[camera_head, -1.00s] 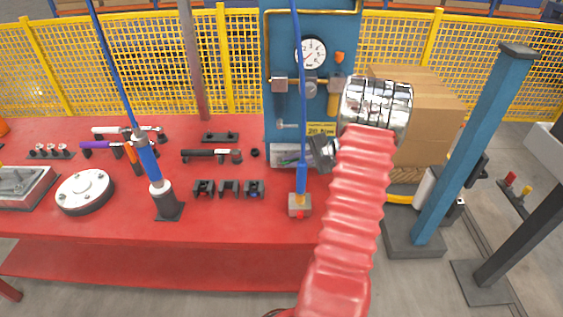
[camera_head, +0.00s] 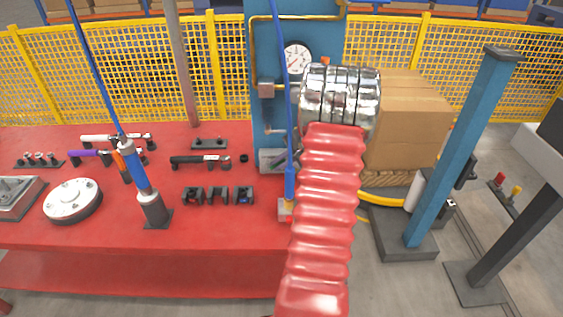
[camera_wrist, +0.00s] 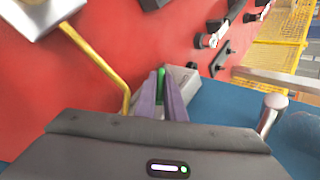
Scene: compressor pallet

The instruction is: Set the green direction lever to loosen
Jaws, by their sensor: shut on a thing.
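The green direction lever (camera_wrist: 161,76) shows in the wrist view as a thin green bar between the two purple fingers of my gripper (camera_wrist: 161,94). The fingers are shut on it. Behind it is a grey block (camera_wrist: 184,80) on the blue panel (camera_wrist: 218,108). In the head view the grey block (camera_head: 271,160) sits low on the blue panel (camera_head: 262,60), with my gripper against its right side. The lever cannot be made out there, and my arm hides part of the panel. The loosen marking is not readable.
A yellow pipe (camera_wrist: 98,57) runs near my gripper in the wrist view. Cardboard boxes (camera_head: 408,120) stand right. The red table (camera_head: 120,230) holds tools and clamps.

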